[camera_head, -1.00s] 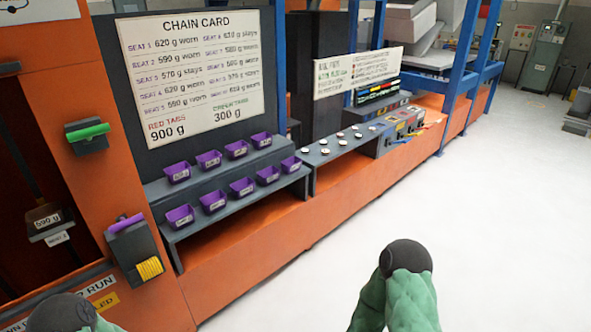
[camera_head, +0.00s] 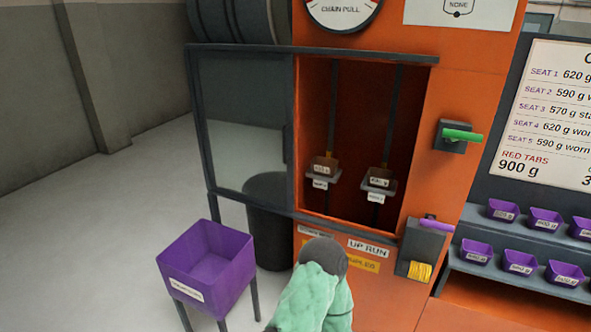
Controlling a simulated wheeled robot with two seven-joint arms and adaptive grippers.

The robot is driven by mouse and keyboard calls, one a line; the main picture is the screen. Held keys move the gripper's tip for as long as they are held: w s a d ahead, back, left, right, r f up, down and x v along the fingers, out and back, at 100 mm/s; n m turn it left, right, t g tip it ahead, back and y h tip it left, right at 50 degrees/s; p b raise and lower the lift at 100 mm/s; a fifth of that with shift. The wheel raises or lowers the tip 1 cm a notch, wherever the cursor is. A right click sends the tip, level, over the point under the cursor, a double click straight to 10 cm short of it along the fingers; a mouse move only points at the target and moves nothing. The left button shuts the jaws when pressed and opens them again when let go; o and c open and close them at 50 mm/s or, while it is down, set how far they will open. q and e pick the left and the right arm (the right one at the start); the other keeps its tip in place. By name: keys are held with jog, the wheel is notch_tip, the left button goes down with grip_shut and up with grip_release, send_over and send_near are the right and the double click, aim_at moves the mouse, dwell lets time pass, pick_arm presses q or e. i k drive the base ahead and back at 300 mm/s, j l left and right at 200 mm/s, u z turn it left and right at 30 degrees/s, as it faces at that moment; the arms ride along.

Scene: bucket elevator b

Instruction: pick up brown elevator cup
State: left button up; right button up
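Two brown elevator cups hang inside the open orange housing. The left brown cup (camera_head: 325,166) and the right brown cup (camera_head: 380,177) each sit on a dark bracket with a white label below. Both carry small pale weight labels, too small to read surely. A green-sleeved arm of mine with a dark rounded joint rises at the bottom centre, below the opening and apart from the cups. Neither gripper shows, so I cannot see their fingers.
A glazed door (camera_head: 243,125) stands left of the opening. A purple bin (camera_head: 208,270) on legs and a dark barrel (camera_head: 268,225) stand below it. A green handle (camera_head: 463,135) and purple lever (camera_head: 437,225) are right. Purple cups (camera_head: 520,262) line the right shelves.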

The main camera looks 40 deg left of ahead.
aim_at(323, 167)
jog(key=u, duration=1.3)
jog(key=i, duration=0.15)
jog(key=j+u, duration=0.05)
